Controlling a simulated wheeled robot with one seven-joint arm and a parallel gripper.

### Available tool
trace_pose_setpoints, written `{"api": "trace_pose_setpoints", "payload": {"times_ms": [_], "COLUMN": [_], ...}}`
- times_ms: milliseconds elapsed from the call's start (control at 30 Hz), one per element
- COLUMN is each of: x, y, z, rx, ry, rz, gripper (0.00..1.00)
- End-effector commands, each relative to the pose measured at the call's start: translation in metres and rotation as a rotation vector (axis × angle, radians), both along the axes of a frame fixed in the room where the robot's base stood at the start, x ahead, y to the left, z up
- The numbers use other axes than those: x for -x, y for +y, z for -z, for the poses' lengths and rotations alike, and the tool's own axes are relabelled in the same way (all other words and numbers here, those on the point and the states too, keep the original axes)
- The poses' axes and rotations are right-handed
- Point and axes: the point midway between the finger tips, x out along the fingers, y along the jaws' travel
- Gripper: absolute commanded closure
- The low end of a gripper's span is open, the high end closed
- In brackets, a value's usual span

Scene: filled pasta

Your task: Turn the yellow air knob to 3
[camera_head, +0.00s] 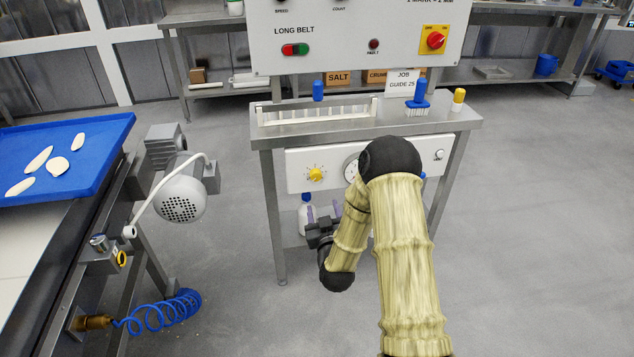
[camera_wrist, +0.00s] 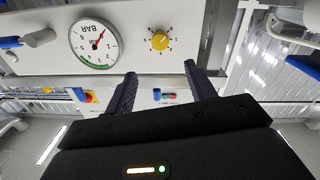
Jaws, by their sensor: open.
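In the head view my gripper (camera_head: 318,232) is low in front of the panel, partly hidden by my arm.
A round pressure gauge (camera_wrist: 95,44) is beside the knob, mostly behind my arm in the head view. A bottle (camera_head: 306,220) stands below the panel. A motor (camera_head: 181,190) and blue tray (camera_head: 70,150) are at left. The floor at right is clear.

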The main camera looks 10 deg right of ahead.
Motion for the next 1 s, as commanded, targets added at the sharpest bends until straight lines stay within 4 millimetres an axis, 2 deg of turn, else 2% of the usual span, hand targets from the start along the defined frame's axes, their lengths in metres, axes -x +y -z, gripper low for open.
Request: {"api": "trace_pose_setpoints", "payload": {"times_ms": [300, 700, 833, 1000], "x": [-0.056, -0.118, -0.13, -0.134], "y": [-0.003, -0.006, -0.007, -0.007], "z": [0.001, 0.001, 0.001, 0.0], "rx": [0.0, 0.0, 0.0, 0.0], "ry": [-0.002, -0.002, 0.001, 0.001], "rz": [0.001, 0.001, 0.0, 0.0], "gripper": [0.45, 0.45, 0.45, 0.45]}}
